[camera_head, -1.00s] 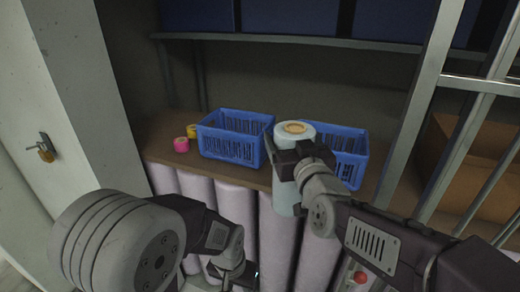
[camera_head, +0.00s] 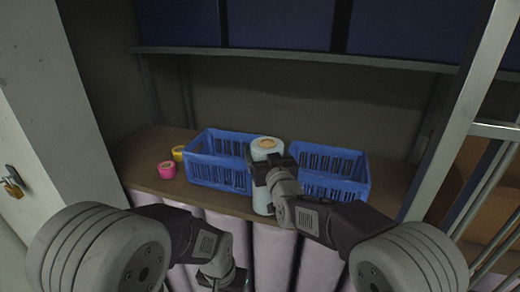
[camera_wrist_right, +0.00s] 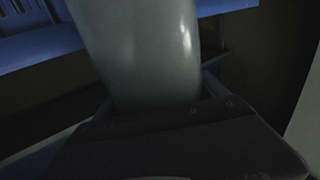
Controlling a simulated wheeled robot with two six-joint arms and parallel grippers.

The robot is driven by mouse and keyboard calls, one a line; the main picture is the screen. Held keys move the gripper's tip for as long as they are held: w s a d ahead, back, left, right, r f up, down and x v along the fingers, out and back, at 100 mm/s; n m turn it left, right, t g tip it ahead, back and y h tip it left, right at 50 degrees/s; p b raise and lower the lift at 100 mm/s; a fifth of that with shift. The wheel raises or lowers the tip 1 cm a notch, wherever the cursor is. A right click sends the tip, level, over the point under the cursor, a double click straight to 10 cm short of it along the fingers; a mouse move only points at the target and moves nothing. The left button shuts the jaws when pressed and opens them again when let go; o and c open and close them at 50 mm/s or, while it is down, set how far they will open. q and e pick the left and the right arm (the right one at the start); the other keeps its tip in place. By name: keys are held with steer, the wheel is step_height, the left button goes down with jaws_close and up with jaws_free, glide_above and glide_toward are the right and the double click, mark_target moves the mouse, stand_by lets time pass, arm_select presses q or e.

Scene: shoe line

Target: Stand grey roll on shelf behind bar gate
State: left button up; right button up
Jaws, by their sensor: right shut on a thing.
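The grey roll (camera_head: 262,195) is upright, with a tan core showing at its top. My right gripper (camera_head: 268,172) is shut around it and holds it at the front of the wooden shelf (camera_head: 150,150), between two blue baskets. In the right wrist view the roll (camera_wrist_right: 145,50) stands between the jaws; its lower end is hidden by the gripper. I cannot tell whether it touches the shelf. My left gripper (camera_head: 228,278) is low in front of the shelf, its fingers too unclear to read. The bar gate (camera_head: 490,185) stands at the right.
A left blue basket (camera_head: 220,178) and a right blue basket (camera_head: 335,187) stand on the shelf. Pink tape (camera_head: 167,170) and yellow tape (camera_head: 178,153) lie at its left. Large pale rolls (camera_head: 273,255) stand below. A metal post (camera_head: 455,120) edges the opening at the right.

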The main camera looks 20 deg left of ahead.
steer(key=w+a+f, duration=0.1)
steer(key=w+f+p, duration=0.1)
steer(key=w, duration=0.1)
steer(key=shift+a+f, duration=0.35)
steer(key=shift+f, duration=0.05)
steer(key=o, duration=1.9)
steer(key=shift+o, duration=0.5)
steer(key=shift+f, duration=0.1)
steer(key=shift+w, duration=0.1)
